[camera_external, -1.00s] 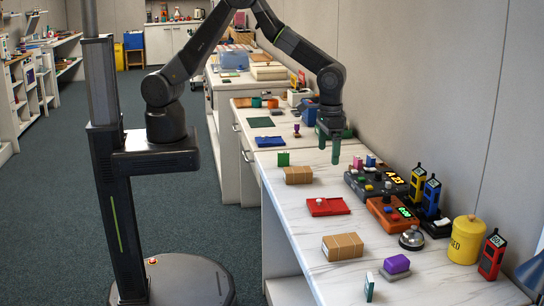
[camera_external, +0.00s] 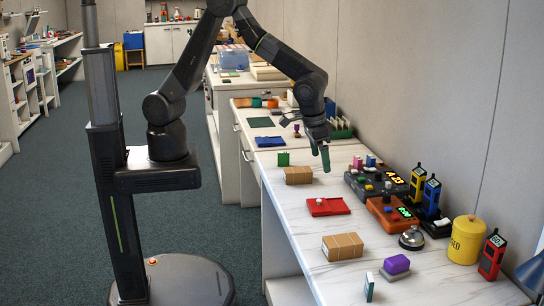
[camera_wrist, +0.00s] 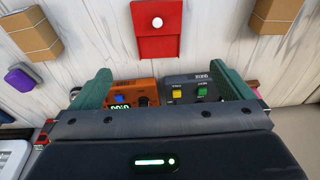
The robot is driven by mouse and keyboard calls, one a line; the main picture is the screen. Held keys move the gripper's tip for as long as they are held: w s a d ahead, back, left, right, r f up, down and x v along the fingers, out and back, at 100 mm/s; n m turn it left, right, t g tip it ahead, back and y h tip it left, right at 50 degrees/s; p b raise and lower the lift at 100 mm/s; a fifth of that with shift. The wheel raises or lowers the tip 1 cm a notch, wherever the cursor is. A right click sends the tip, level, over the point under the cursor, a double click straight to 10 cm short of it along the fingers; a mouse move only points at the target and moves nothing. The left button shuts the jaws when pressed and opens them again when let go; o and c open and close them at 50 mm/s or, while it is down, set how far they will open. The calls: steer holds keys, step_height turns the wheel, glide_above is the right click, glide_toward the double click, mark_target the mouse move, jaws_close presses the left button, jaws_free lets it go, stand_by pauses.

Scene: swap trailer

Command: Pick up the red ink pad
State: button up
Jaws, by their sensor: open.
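The red ink pad (camera_external: 318,209) is a flat red slab with a small white knob, lying on the marble-look worktop. In the wrist view the red ink pad (camera_wrist: 158,46) is at top centre, beyond the fingertips. My gripper (camera_external: 320,157) is open and empty, above the worktop and farther back than the pad, apart from it. In the wrist view my gripper's (camera_wrist: 160,82) two green fingers stand wide apart, with nothing between their tips.
Cardboard-brown boxes (camera_external: 342,247) (camera_external: 298,175) lie on the worktop (camera_external: 300,225) either side of the pad. An orange device (camera_external: 391,213) and a dark-grey device (camera_external: 366,184) are to its right. A purple block (camera_external: 397,264) is nearer the front. The surface around the pad is bare.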

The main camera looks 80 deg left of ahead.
step_height(320, 180, down, 2)
steer(key=s+f+t+b, duration=0.1)
steer(key=s+b, duration=0.1)
steer(key=b, duration=0.1)
steer(key=t+b, duration=0.1)
glide_toward(328, 204)
steer(key=f, duration=0.1)
steer(key=a+f, duration=0.1)
steer(key=shift+w+f+m, duration=0.25)
steer(key=shift+f+m, duration=0.05)
steer(key=shift+f, duration=0.05)
steer(key=shift+h, duration=0.3)
steer(key=shift+w+d+p+x, duration=0.1)
steer(key=shift+p+x, duration=0.15)
steer(key=shift+x, duration=1.2)
steer(key=shift+w+d+p+x, duration=0.1)
steer(key=shift+p+x, duration=0.15)
steer(key=shift+x, duration=1.15)
steer(key=shift+r, duration=0.1)
steer(key=c, duration=1.1)
